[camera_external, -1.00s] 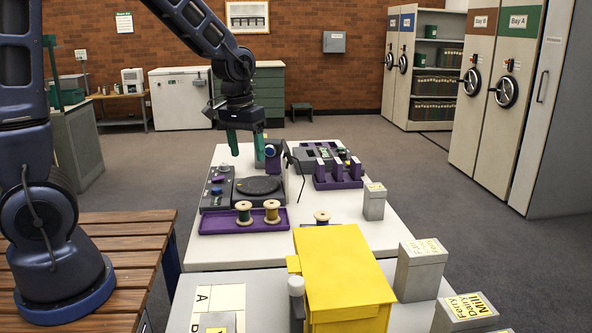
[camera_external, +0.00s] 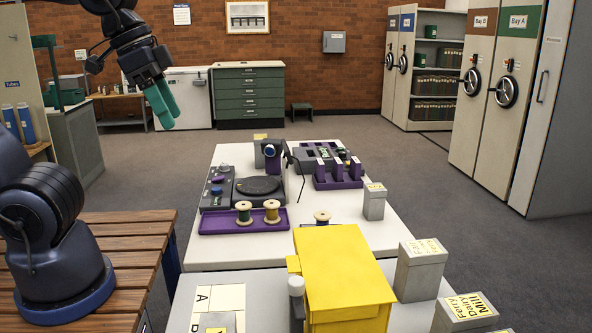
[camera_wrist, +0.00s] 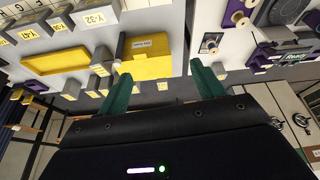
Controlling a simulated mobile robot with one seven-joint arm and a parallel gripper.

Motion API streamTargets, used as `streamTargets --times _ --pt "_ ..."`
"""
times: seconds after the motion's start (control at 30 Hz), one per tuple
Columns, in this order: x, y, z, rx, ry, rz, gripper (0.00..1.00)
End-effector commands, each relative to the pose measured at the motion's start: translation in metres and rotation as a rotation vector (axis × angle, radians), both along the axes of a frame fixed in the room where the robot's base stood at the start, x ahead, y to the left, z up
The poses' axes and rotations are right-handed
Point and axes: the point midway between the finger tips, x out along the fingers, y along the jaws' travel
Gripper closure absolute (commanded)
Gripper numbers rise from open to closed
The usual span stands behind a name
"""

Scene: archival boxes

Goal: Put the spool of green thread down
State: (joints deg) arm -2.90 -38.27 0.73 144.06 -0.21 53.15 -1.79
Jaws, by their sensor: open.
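Two wooden spools stand upright in the purple tray (camera_external: 215,226) at the front left of the far white table. The left spool (camera_external: 244,215) has dark, greenish thread. The right spool (camera_external: 272,213) has brown thread. My gripper (camera_external: 166,116) is raised in the air to the left of the table, well away from the spools. In the wrist view its green fingers (camera_wrist: 161,70) are spread apart with nothing between them.
A yellow box-like stand (camera_external: 343,270) fills the middle of the near table. Grey boxes (camera_external: 420,268) stand to its right. A dark turntable device (camera_external: 258,188) and a purple rack (camera_external: 338,176) sit behind the spools. A slatted wooden bench (camera_external: 130,245) is at the left.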

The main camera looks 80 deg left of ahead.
Motion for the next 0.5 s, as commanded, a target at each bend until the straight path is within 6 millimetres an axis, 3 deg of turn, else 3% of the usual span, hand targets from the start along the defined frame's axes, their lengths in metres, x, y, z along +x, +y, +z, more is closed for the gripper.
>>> streamTargets --times 0.2,0.5 --pt "-0.024 -0.015 0.006 0.02 -0.03 -0.08 0.32" --pt "-0.027 -0.017 0.007 0.023 -0.032 -0.091 0.32"
